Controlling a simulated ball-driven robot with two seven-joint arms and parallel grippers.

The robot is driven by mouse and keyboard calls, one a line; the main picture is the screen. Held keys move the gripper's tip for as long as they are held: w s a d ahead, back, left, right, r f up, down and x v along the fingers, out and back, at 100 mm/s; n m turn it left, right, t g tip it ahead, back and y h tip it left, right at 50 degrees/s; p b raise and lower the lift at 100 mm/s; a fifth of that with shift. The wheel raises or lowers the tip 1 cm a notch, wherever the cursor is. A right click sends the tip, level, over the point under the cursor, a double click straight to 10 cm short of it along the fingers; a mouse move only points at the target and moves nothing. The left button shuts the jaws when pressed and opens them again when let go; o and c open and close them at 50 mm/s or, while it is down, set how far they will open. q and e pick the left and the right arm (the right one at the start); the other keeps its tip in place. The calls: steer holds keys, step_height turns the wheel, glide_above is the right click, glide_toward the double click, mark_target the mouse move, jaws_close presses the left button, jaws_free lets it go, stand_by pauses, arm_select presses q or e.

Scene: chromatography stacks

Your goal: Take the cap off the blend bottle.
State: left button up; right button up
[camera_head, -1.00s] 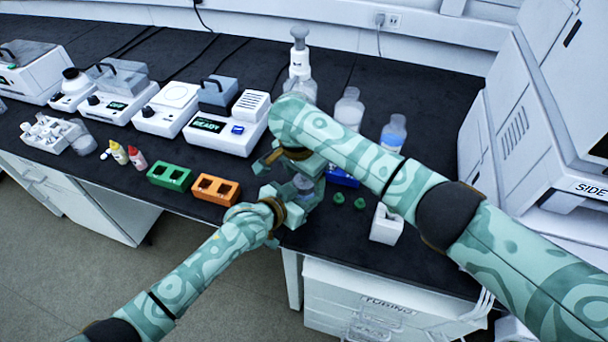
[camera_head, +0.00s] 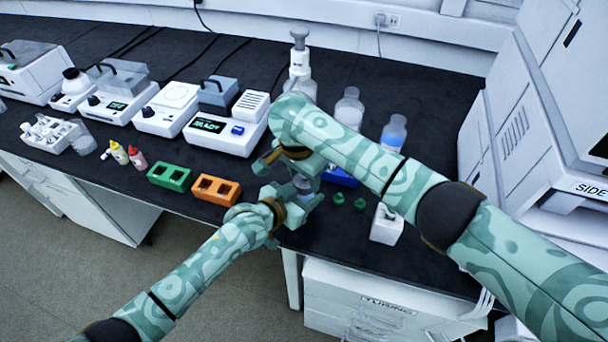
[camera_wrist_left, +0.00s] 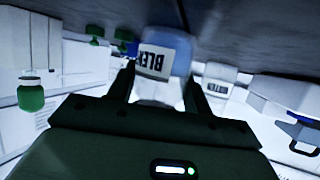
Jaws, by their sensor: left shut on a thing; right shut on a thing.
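The blend bottle (camera_wrist_left: 158,62), with a white label reading "BLE" and part of a further letter, sits between the fingers of my left gripper (camera_wrist_left: 160,92) in the left wrist view. In the head view my left gripper (camera_head: 291,205) is shut on the bottle's body (camera_head: 303,183) near the bench's front edge. My right gripper (camera_head: 298,166) is directly above, shut at the bottle's top. The cap is hidden by the right gripper and arm, so I cannot tell whether it is seated or loose.
Orange (camera_head: 216,190) and green (camera_head: 170,175) racks lie left of the grippers. Two small green pieces (camera_head: 338,198) and a white block (camera_head: 386,224) lie to the right. Clear bottles (camera_head: 350,108) and a blue-labelled bottle (camera_head: 393,133) stand behind. Instruments (camera_head: 226,130) line the back left.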

steer(key=shift+r, duration=0.1)
steer(key=shift+r, duration=1)
steer(key=shift+r, duration=0.1)
steer(key=shift+r, duration=1.9)
arm_select(q)
steer(key=o, duration=1.4)
steer(key=shift+o, duration=0.2)
